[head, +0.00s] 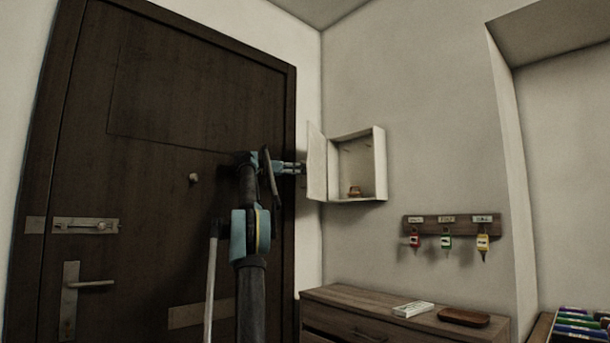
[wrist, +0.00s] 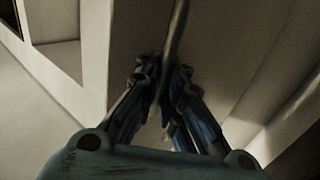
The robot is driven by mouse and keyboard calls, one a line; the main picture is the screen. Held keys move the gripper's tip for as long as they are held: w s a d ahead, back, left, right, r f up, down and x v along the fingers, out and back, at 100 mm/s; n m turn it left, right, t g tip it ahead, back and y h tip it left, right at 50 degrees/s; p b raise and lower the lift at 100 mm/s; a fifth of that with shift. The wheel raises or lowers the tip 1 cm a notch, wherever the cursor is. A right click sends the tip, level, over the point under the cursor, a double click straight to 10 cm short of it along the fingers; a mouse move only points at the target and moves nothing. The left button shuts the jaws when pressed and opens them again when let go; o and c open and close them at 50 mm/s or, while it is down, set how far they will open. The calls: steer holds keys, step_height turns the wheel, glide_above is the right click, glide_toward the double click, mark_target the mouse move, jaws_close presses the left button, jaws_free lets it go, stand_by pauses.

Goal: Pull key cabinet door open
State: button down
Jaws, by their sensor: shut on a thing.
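The key cabinet (head: 376,165) is a small white box on the wall, and its inside shows. Its door (head: 316,165) stands swung out to the left, wide open. A small brown object (head: 354,192) sits on the cabinet floor. My gripper (head: 302,168) is at the door's outer side, at its left edge in the head view. In the wrist view my gripper (wrist: 160,85) has its fingers closed together around a thin, dark, upright piece, seemingly the door's handle or edge. The exact contact is partly hidden by the fingers.
A dark wooden room door (head: 150,110) is close behind my arm. A key rack (head: 447,224) with tagged keys hangs right of the cabinet. The wall between cabinet and dresser is clear.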

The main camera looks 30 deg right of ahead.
steer(key=shift+a, duration=0.2)
steer(key=c, duration=1.7)
jaws_free()
steer(key=shift+a, duration=0.15)
